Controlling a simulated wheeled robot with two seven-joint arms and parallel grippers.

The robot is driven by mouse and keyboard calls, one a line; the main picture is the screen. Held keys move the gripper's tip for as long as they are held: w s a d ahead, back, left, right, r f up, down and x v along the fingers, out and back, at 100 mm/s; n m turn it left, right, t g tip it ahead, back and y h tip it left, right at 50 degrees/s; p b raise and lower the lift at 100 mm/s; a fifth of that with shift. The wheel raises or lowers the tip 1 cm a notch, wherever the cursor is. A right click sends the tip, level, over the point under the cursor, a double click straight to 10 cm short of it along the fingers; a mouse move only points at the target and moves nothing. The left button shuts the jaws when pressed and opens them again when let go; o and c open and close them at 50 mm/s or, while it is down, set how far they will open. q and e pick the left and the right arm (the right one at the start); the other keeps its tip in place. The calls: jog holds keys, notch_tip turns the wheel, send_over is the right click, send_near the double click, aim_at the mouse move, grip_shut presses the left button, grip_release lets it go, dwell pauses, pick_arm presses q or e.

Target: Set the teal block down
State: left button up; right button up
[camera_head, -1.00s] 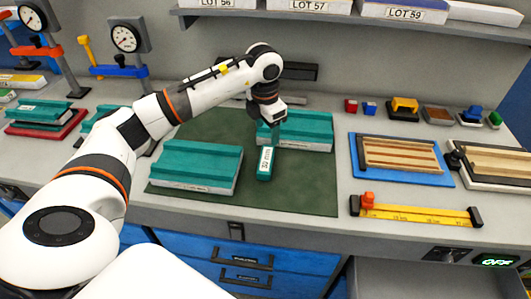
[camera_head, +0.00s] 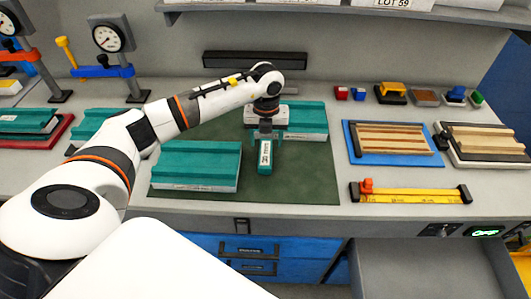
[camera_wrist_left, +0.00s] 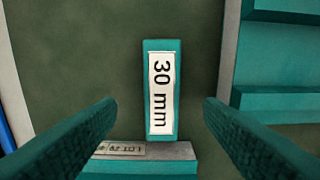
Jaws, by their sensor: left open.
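The teal block (camera_head: 265,157) lies on the dark green mat (camera_head: 310,185), between two larger teal stepped pieces. In the left wrist view the teal block (camera_wrist_left: 162,90) shows a white label reading "30 mm". My left gripper (camera_head: 266,138) is over the block's far end in the head view. In the wrist view the fingers of the left gripper (camera_wrist_left: 160,125) are spread wide on either side, with clear gaps to the block. My right gripper is not in view.
One stepped teal piece (camera_head: 196,165) lies left of the block and another (camera_head: 307,119) lies behind it to the right. A blue tray (camera_head: 351,150) with wooden strips and a yellow ruler (camera_head: 412,196) lie to the right. The mat's front right is bare.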

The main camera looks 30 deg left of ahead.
aim_at(265, 152)
pick_arm(q)
notch_tip(265, 152, down, 5)
jog(key=shift+a+p, duration=0.1)
jog(key=shift+p, duration=0.95)
jog(key=shift+f, duration=0.3)
jog(key=shift+c, duration=0.8)
jog(key=shift+r, duration=0.1)
jog(key=c, duration=1.1)
